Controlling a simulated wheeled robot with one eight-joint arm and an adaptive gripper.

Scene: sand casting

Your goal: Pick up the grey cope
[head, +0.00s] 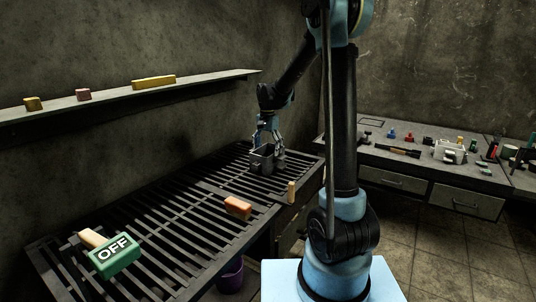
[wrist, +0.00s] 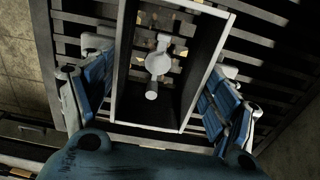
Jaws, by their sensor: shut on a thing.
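The grey cope (head: 261,164) is an open box frame at the far end of the slatted bench (head: 180,222). In the wrist view the cope (wrist: 190,112) sits between my fingers, and I look down into it. A pale rounded piece (wrist: 158,64) shows inside its walls. My gripper (head: 267,143) points down from above and is shut on the cope, with a blue-padded finger on each side. I cannot tell whether the cope rests on the slats or is just clear of them.
An orange block (head: 238,206), an upright tan block (head: 291,191) and a green OFF block (head: 115,257) are on the bench. A wall shelf (head: 110,98) with small blocks runs behind. A cluttered workbench (head: 385,174) stands right. A purple bucket (head: 231,275) is below.

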